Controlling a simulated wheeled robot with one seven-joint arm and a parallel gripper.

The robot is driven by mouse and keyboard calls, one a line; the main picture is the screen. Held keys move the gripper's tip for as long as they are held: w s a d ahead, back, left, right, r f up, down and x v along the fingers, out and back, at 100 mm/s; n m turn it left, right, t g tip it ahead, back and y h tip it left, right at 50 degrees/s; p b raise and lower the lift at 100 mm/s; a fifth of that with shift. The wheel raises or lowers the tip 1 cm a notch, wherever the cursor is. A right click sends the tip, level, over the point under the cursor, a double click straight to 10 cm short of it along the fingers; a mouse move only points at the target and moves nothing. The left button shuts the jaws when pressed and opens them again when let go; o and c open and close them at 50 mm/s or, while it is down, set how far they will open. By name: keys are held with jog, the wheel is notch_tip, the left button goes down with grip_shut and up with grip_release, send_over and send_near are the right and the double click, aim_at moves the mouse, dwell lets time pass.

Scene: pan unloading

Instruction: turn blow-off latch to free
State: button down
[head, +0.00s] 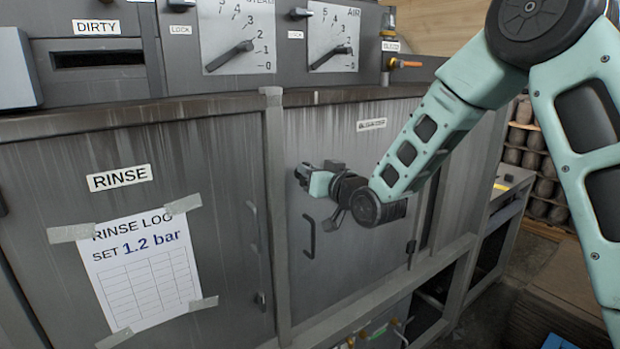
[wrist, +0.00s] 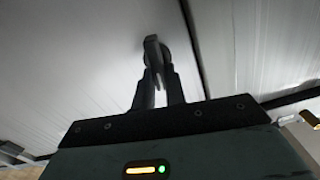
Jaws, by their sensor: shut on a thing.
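The blow-off latch (wrist: 152,48) is a small dark turn-piece on the grey metal door face, near a panel seam in the wrist view. My gripper (wrist: 156,76) has its two dark fingers closed on the latch's lower end. In the head view my gripper (head: 302,176) is at the upper left of the door right of the rinse door, below a small label (head: 371,125) too blurred to read surely. The latch is not clearly seen there, so its turned position is hard to tell.
A dark door handle (head: 309,237) is just below my gripper. The rinse door (head: 60,230) with a taped log sheet (head: 141,275) is on the left. A frame post (head: 275,180) separates the doors.

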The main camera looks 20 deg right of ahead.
jog(key=shift+w+d+f+m+b, duration=0.2)
jog(key=shift+m+b, duration=0.75)
jog(key=shift+m, duration=1.7)
jog(key=shift+s+d+f+m+b, duration=0.2)
jog(key=shift+m+b, duration=0.8)
jog(key=shift+m, duration=1.6)
jog(key=shift+w+d+f+m+b, duration=0.25)
jog(key=shift+m+b, duration=0.7)
jog(key=shift+m, duration=1.7)
jog(key=shift+f, duration=0.1)
jog(key=c, duration=1.4)
grip_release()
jog(key=shift+c, duration=0.2)
jog(key=shift+s, duration=0.1)
